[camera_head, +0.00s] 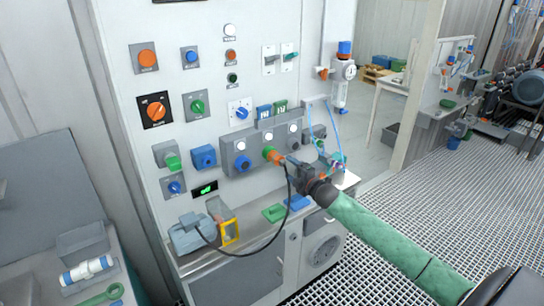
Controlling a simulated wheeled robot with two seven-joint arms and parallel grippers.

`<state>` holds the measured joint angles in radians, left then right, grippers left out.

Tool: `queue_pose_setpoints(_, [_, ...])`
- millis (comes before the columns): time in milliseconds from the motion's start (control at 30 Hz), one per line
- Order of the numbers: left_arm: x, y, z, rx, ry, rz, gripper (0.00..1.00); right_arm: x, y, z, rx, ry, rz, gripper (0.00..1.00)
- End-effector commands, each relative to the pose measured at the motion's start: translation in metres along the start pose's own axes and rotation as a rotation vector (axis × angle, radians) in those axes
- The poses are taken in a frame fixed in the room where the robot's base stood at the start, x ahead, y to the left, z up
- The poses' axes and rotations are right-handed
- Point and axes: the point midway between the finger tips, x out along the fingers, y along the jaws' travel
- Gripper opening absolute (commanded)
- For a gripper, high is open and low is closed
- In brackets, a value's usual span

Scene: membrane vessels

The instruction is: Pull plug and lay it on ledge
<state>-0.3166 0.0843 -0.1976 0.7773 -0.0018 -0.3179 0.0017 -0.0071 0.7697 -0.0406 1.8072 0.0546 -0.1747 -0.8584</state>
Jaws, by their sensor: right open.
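An orange plug (278,158) with a green collar sits at the front of the grey socket box (228,152) on the white panel. A black cable (284,215) hangs from near the plug and loops down to a blue-grey unit (188,238) on the ledge. My right gripper (288,161) comes in from the lower right and is open at the plug's near end. Whether its fingers touch the plug is too small to tell. The ledge (238,252) is the grey counter top below the panel. My left gripper is not in view.
A green tray (274,213) and a blue tray (297,202) lie on the ledge, with a yellow-framed block (230,233) to their left. Knobs and switches cover the panel. A gauge with a blue-topped filter (343,70) is at the right. Grating floor lies right.

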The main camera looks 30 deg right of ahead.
Motion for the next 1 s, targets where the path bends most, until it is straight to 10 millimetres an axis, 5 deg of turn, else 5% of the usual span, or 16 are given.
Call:
queue_pose_setpoints(267, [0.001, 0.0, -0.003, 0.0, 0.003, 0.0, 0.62, 0.009, -0.001, 0.0, 0.001, -0.001, 0.0, 0.67])
queue_pose_setpoints(1000, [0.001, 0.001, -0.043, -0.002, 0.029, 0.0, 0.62, 0.085, -0.001, 0.0, 0.002, -0.001, -0.001, 0.67])
